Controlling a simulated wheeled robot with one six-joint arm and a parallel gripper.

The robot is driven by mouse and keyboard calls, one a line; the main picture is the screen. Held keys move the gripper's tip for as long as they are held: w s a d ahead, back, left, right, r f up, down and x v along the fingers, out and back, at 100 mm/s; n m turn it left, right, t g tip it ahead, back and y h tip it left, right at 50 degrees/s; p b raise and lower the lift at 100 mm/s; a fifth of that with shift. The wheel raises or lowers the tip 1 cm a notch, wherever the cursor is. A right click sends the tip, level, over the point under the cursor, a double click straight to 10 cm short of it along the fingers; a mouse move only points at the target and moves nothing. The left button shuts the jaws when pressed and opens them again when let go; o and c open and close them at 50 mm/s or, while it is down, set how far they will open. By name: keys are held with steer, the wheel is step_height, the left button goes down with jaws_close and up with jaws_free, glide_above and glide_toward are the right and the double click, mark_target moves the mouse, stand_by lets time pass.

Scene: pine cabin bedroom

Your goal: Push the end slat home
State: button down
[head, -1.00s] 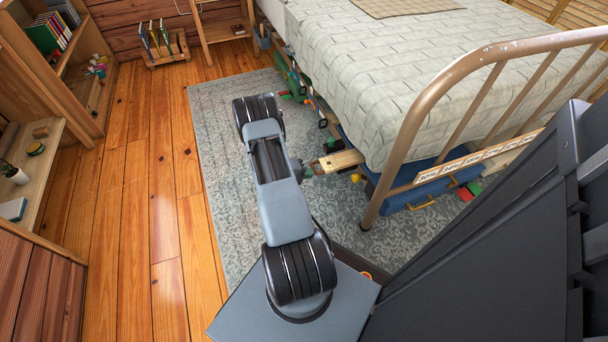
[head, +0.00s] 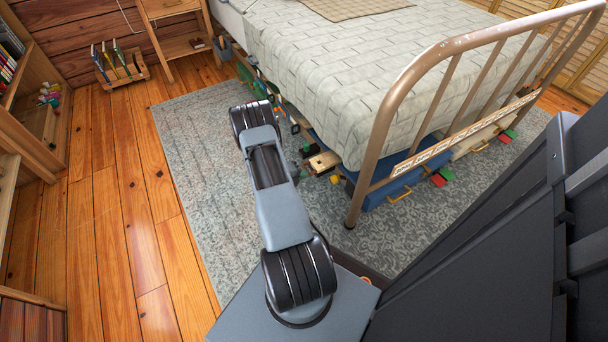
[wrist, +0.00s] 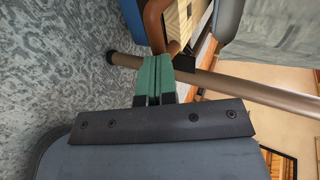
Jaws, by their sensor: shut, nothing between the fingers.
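The end slat (head: 325,160) is a pale wooden board whose end sticks out from under the mattress at the near side of the bed (head: 385,75), close to the foot end. What looks like the same pale wood shows at the top of the wrist view (wrist: 179,18). My gripper (wrist: 157,62) has green fingers, shut together with nothing between them. In the wrist view the fingertips are right by the end of the wood; I cannot tell whether they touch. In the head view my arm hides most of the gripper.
The metal bed foot frame (head: 390,110) stands right of the slat, and its tube (wrist: 225,82) crosses close beside my fingers in the wrist view. A blue case (head: 385,185) and several toys lie under the bed. Rug (head: 190,130) and open floor (head: 110,225) lie left.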

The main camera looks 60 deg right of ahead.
steer(key=shift+d, duration=0.1)
steer(key=f+p+v, duration=0.1)
steer(key=p+v, duration=0.4)
steer(key=v, duration=0.9)
steer(key=shift+a, duration=0.25)
steer(key=shift+w+r, duration=0.1)
steer(key=w+a+r+m+t+y+p, duration=0.1)
steer(key=a+r+m+p, duration=0.3)
steer(key=r, duration=0.7)
steer(key=w+a+r+m+y+p, duration=0.1)
steer(key=a+r+m+y+p, duration=0.15)
steer(key=r+m+p, duration=0.65)
steer(key=a+r+m+t+y+p, duration=0.15)
steer(key=a+r, duration=0.25)
steer(key=r, duration=1)
steer(key=s+a+r+m+t+y+p, duration=0.2)
steer(key=a+r+m+p, duration=0.3)
steer(key=r, duration=0.5)
steer(key=s+a+r+m+t+y+p, duration=0.2)
steer(key=a+r+m+p, duration=0.3)
steer(key=r, duration=0.5)
steer(key=s+a+r+m+t+y+p, duration=0.2)
steer(key=a+r+m+p, duration=0.4)
steer(key=r, duration=0.5)
steer(key=shift+s+a+t, duration=0.45)
steer(key=shift+s+a, duration=0.25)
steer(key=shift+s, duration=0.05)
